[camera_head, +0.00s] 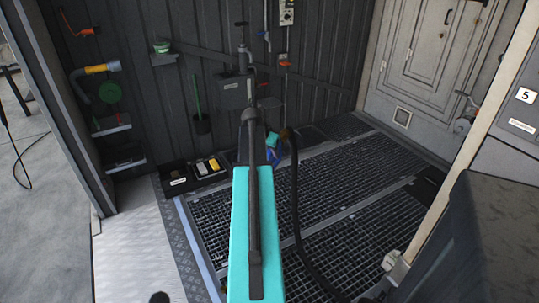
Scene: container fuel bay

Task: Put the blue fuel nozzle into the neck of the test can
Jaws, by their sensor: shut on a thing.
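My turquoise arm runs up the middle of the view, and my gripper (277,146) is at its far end, small and partly hidden by the arm. It is shut on the blue fuel nozzle (273,156), of which only a small blue part shows low beside the arm. A black hose (295,200) arches from beside the gripper and hangs down to the grating. I cannot make out the test can or its neck; the arm covers part of the scene there. I cannot tell whether the nozzle touches anything.
A dark tray (178,181) with yellow and white items lies left of my arm. The grated floor (340,185) is largely open to the right. A grey box (235,92) hangs on the back wall. A dark cabinet (480,240) and pale post (465,150) bound the right.

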